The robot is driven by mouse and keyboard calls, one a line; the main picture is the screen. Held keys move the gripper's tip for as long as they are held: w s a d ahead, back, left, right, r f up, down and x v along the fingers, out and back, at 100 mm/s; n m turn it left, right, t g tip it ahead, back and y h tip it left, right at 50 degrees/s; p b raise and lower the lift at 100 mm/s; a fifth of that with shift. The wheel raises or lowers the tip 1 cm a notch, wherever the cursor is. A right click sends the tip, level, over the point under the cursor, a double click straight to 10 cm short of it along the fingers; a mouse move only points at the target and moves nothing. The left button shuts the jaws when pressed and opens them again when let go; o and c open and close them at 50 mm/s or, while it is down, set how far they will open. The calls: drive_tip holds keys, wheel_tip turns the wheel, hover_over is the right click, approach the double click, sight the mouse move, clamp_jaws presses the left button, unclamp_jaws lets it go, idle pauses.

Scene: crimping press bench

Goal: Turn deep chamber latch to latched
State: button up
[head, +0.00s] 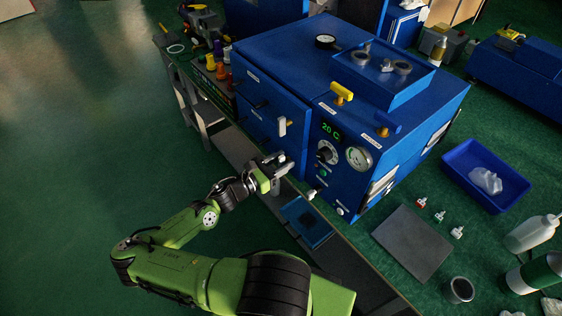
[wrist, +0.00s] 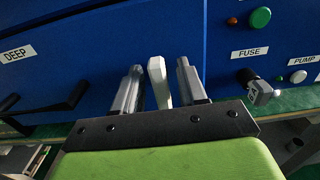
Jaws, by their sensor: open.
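The latch is a pale, off-white lever (head: 282,127) standing roughly upright on the blue front of the chamber cabinet. In the wrist view the pale lever (wrist: 158,82) stands between the two grey fingers of my gripper (wrist: 157,88), with a visible gap on each side. My gripper also shows in the head view (head: 276,165), in front of the cabinet and below the lever. It is open and holds nothing. A DEEP label (wrist: 15,53) is on the blue panel to the left. The lever's lower end is hidden behind the gripper body in the wrist view.
A black handle (wrist: 72,94) sticks out left of my gripper. A fuse holder (wrist: 260,90) projects at the right, near a green button (wrist: 260,18). In the head view a gauge (head: 359,158) and yellow lever (head: 342,92) are on the cabinet's right part. Floor at left is clear.

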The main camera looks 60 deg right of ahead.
clamp_jaws()
